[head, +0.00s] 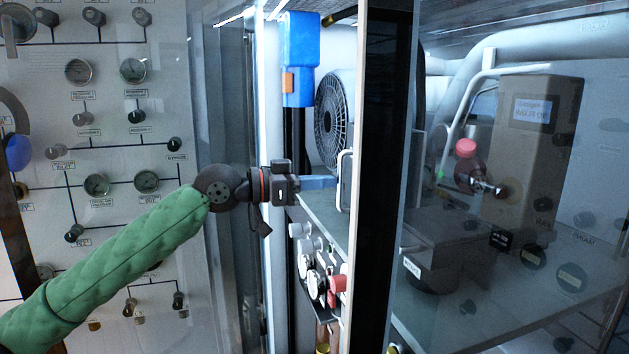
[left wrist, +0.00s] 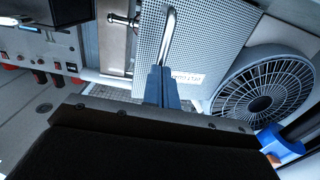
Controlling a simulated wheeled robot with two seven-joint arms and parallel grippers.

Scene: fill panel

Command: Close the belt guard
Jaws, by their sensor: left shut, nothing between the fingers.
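The belt guard (left wrist: 205,55) is a perforated light-grey metal panel with a small label, in the left wrist view. A bent metal bar handle (left wrist: 170,38) stands out from it. In the head view the handle (head: 344,180) shows as a pale loop beside a dark post, which hides most of the guard. My left gripper (head: 332,182) reaches in from the left, its blue fingers shut and empty. In the left wrist view its fingertips (left wrist: 161,72) overlap the handle's lower end; I cannot tell whether they touch it. My right gripper is not in view.
A round black fan (head: 332,118) and a blue box (head: 300,58) are above my gripper. Gauges and red valve parts (head: 322,284) are below. The dark post (head: 381,180) and a glass pane stand close on the right. A gauge panel (head: 110,120) fills the left.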

